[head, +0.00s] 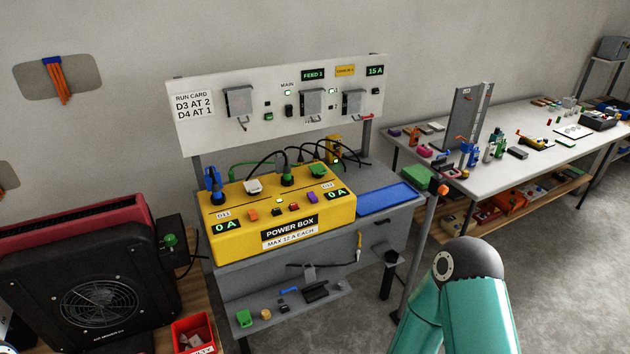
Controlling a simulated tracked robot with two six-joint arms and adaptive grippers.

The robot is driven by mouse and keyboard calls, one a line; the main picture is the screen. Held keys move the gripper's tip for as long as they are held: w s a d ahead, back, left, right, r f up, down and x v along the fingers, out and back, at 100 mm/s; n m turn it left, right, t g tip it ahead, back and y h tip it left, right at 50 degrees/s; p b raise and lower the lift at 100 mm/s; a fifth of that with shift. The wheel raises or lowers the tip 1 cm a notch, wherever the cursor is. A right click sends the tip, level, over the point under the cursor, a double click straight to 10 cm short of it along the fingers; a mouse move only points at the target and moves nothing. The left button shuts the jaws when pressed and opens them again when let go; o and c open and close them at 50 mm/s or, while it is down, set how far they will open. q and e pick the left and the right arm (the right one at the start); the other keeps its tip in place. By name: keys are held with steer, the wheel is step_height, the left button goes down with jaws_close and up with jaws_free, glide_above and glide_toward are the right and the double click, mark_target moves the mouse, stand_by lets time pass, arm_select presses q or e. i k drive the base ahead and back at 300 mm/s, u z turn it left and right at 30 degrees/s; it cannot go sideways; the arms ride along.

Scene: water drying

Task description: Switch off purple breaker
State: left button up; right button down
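The yellow power box (235,246) stands on a grey bench in the middle of the head view. A small purple breaker (312,198) is on its sloped front, toward the right, near the right-hand display. Its switch position is too small to tell. An orange breaker (252,214) and a red one (294,207) sit to its left in the same row. The two green displays on the box read 0 A. Neither gripper shows in the head view. A teal link of my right arm comes in at the bottom right, well apart from the box.
Plugs and black and green cables rise behind the breakers. A white panel (262,130) with lever switches stands behind. A blue tray (388,200) lies right of the box. A black fan unit (100,285) is at lower left. Open floor lies at right.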

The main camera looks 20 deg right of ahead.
mark_target(310, 196)
steer(key=u, duration=0.05)
steer(key=i, duration=1.3)
